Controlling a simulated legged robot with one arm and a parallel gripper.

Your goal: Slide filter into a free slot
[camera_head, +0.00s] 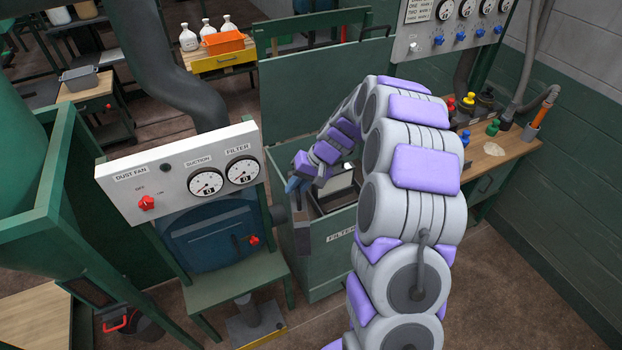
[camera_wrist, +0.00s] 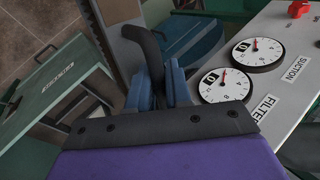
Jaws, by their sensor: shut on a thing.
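My gripper (camera_head: 297,184) is shut on a black curved handle in the wrist view (camera_wrist: 149,50), between its two blue fingers (camera_wrist: 158,88). The handle belongs to a flat grey-brown filter (camera_wrist: 129,60), which also shows in the head view hanging below the gripper (camera_head: 302,222). The filter is at the left front of an open green bin (camera_head: 328,262) labelled FILTERS. A white-topped piece (camera_head: 342,179) shows inside the bin. My arm hides much of the bin, and I cannot make out its slots.
The bin's raised lid (camera_head: 325,95) stands behind it. A gauge panel (camera_head: 180,172) and blue round housing (camera_head: 208,238) on a green stand are close on the left. A workbench (camera_head: 490,160) with bottles stands at right.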

